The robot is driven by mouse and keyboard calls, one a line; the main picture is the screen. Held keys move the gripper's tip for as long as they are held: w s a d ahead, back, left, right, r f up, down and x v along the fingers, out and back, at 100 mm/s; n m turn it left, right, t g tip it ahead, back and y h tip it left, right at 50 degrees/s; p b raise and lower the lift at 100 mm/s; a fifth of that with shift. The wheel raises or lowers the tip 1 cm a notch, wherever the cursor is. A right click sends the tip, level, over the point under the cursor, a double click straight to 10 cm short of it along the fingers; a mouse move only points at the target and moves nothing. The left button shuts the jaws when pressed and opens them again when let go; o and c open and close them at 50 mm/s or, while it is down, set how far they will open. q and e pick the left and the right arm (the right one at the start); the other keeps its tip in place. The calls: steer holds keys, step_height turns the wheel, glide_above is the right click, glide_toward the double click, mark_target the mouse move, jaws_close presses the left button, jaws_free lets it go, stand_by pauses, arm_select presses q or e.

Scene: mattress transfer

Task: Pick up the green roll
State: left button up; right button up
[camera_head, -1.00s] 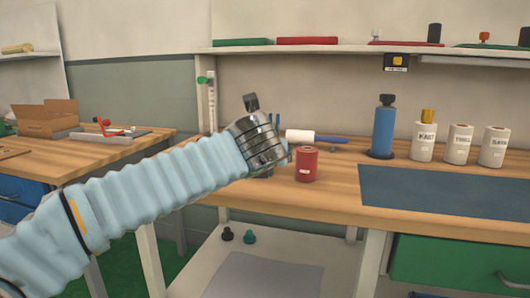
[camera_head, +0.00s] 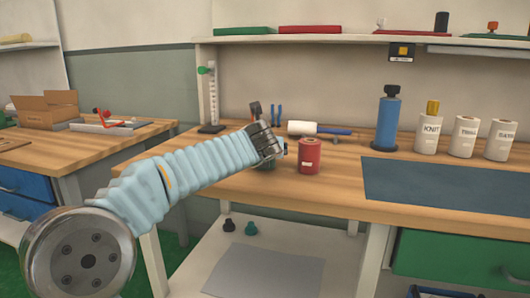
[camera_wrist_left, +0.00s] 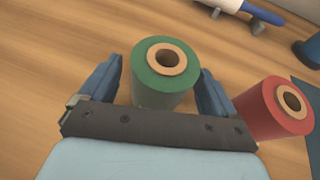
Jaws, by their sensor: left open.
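The green roll (camera_wrist_left: 163,88) stands upright on the wooden workbench in the left wrist view, its cardboard core facing up. My left gripper (camera_wrist_left: 160,88) is open, with one blue finger on each side of the roll. A gap shows at the left finger; the right finger is close to the roll, and I cannot tell if it touches. In the head view my left gripper (camera_head: 274,150) is over the bench and hides most of the green roll (camera_head: 268,166). My right gripper is not in view.
A red roll (camera_head: 309,157) stands just right of the green one, close to my right-hand finger (camera_wrist_left: 272,108). A white roller with a blue handle (camera_head: 318,129) lies behind. A blue bottle (camera_head: 387,122) and labelled white rolls (camera_head: 429,134) stand farther right. A dark mat (camera_head: 440,187) covers the right front.

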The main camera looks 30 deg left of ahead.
arm_select(q)
steer(key=shift+w+a+f, duration=0.1)
steer(key=shift+w+a, duration=0.05)
steer(key=shift+w, duration=0.05)
steer(key=c, duration=1.2)
